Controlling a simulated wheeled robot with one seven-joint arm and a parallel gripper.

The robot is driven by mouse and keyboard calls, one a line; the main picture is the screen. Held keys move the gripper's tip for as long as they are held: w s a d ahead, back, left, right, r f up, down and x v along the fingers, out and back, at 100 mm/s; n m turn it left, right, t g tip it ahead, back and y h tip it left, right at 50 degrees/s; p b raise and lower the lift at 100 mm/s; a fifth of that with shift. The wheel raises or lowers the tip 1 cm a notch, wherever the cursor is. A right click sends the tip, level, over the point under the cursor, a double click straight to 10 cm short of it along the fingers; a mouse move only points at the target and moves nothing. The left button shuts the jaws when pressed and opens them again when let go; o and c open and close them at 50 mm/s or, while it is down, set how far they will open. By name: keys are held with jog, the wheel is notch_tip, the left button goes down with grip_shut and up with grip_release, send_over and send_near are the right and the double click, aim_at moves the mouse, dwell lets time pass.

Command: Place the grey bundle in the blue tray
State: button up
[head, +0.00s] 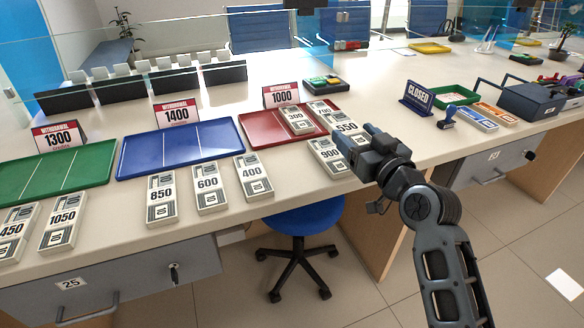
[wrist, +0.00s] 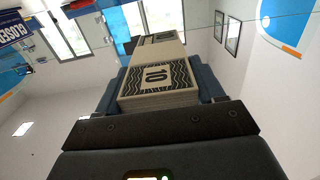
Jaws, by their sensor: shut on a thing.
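My gripper (head: 358,143) is at the right of the red tray, shut on a pale grey bundle (head: 346,127) marked 550. The wrist view shows this held bundle (wrist: 158,86) between the fingers, its near end printed "10". The gripper hides part of it in the head view. Similar pale grey bundles marked 850 (head: 161,199), 600 (head: 210,189) and 400 (head: 254,177) lie in front of the blue tray.
The red tray (head: 262,130) holds a 300 bundle (head: 297,122) and another bundle. A 900 bundle (head: 329,157) lies in front of it. A green tray (head: 55,177) is at left. Signs for 1400 (head: 177,113) and 1000 (head: 281,95) stand behind the trays.

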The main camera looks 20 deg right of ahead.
jog(key=p, duration=0.2)
send_over(299, 179)
notch_tip(299, 179, down, 7)
jog(key=shift+w+f, duration=0.1)
jog(key=shift+f, duration=1.7)
jog(key=shift+f+b, duration=0.15)
jog(key=shift+b, duration=0.2)
jog(key=o, duration=1.1)
jog(key=shift+c, duration=0.2)
jog(key=s, duration=1.2)
